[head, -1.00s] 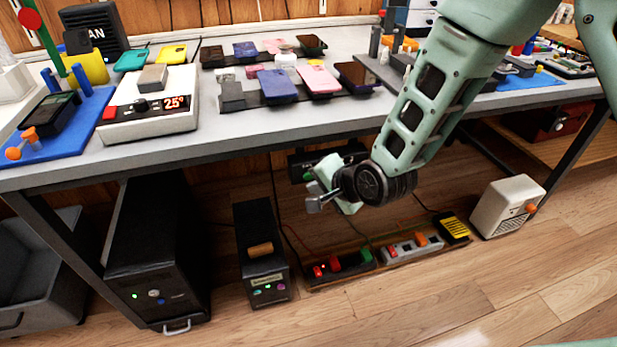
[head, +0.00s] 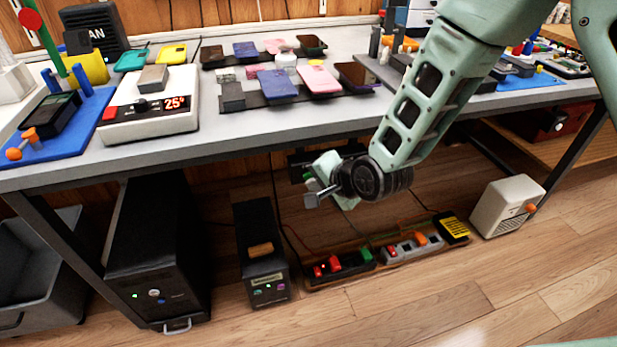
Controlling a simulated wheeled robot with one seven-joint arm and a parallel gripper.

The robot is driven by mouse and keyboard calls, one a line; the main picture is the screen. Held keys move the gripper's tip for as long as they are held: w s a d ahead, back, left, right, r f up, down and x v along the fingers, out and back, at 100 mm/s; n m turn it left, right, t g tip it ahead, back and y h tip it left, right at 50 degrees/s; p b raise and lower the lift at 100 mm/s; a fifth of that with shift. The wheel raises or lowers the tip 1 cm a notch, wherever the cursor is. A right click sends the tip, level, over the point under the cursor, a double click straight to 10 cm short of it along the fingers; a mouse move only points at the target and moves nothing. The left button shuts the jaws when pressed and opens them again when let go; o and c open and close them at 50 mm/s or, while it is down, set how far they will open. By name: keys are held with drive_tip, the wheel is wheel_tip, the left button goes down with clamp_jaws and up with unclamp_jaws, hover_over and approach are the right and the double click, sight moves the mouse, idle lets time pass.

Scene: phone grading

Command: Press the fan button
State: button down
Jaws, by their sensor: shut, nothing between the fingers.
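A black box with the letters "AN" visible (head: 92,26) stands at the back left of the workbench, partly hidden by a yellow block; it may be the fan. I cannot make out a button labelled for a fan. A small black unit (head: 262,262) on the floor has small green and purple buttons on its front. My gripper (head: 314,194) is below the bench's front edge, above and right of this unit and apart from it. Its fingers are together and hold nothing.
The workbench (head: 250,128) carries phones and a white heating station (head: 150,110). Under it stand a black tower (head: 157,245), a power strip (head: 340,266) with red and green switches, another strip (head: 412,245) and a white box (head: 507,205). The floor in front is clear.

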drive_tip(key=shift+w+a, duration=0.1)
drive_tip(key=shift+w, duration=0.25)
idle(0.3)
drive_tip(key=shift+s+d, duration=0.25)
drive_tip(key=shift+s, duration=0.6)
drive_tip(key=s+d, duration=0.1)
drive_tip(key=s, duration=0.4)
drive_tip(key=shift+s+d, duration=0.35)
drive_tip(key=shift+s, duration=0.05)
